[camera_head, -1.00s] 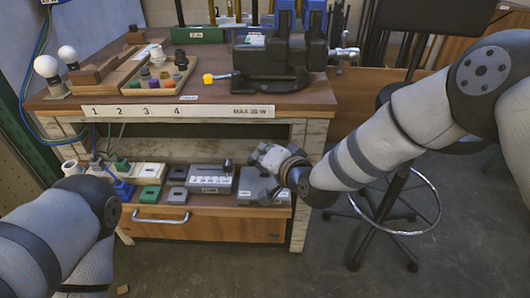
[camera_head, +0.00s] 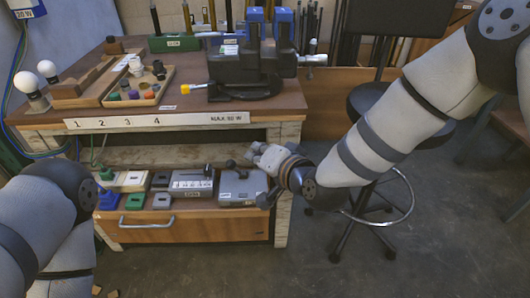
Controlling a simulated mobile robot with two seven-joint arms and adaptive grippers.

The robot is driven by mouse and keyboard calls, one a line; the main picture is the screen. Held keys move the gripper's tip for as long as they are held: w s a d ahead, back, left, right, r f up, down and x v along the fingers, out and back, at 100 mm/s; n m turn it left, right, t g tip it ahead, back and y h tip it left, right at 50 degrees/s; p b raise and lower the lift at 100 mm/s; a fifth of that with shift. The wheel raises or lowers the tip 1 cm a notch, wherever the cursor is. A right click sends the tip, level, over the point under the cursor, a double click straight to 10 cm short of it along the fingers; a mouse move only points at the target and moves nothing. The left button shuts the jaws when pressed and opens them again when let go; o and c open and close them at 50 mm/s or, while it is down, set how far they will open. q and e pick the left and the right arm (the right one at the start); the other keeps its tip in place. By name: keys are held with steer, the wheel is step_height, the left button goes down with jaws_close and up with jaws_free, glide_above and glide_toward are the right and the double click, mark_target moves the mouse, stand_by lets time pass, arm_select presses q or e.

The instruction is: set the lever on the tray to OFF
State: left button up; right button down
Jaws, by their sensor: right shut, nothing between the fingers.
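The drawer-like tray (camera_head: 190,228) sits under the bench, with grey boxes on it. A small black-knobbed lever (camera_head: 232,164) shows at the back of the right grey box (camera_head: 241,188). Its setting and any ON or OFF marks are too small to read. My right gripper (camera_head: 258,158) is shut and empty, just right of the lever and above the box's right edge. I cannot tell whether it touches anything. My left arm is at the lower left; its gripper is out of view.
The bench top (camera_head: 190,108) overhangs the tray. A stool (camera_head: 395,110) stands right of the bench. Open floor lies in front.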

steer(key=shift+v, duration=1.7)
